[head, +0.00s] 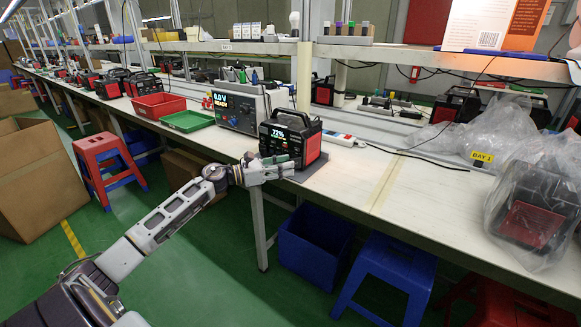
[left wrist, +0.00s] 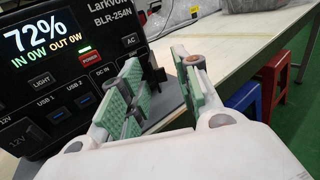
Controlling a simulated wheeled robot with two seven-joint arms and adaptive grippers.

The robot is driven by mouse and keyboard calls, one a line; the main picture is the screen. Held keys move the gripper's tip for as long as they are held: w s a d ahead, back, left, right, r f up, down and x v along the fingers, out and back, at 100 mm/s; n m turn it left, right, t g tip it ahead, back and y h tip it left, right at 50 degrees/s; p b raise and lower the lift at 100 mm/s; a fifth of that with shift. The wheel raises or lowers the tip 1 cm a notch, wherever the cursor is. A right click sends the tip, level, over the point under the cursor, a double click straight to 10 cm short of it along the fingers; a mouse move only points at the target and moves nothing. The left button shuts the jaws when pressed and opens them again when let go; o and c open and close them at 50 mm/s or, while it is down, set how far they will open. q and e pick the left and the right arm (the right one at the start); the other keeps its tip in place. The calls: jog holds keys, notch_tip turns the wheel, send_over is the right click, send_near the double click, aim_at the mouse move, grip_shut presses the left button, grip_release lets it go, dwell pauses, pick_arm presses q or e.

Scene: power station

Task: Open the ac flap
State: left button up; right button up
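The power station (head: 313,148) is a black and red box on a grey mat on the bench. Its lit display reads 72% in the head view and the left wrist view (left wrist: 38,34). The label "AC" (left wrist: 130,40) shows at the right of its front panel. The area below the label is largely covered by a finger, so I cannot tell the flap's state. My left gripper (head: 279,163) is in front of the panel's lower part. In the left wrist view my left gripper (left wrist: 157,64) has its green-padded fingers apart, with nothing held between them. My right gripper is not in view.
A grey tester (head: 238,112) stands left of the power station. A green tray (head: 187,122) and a red tray (head: 158,106) lie farther left. A white power strip (head: 343,138) lies behind right. A blue bin (head: 312,250) stands below.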

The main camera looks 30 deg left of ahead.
aim_at(296, 164)
pick_arm(q)
jog(key=shift+x, duration=1.15)
grip_shut()
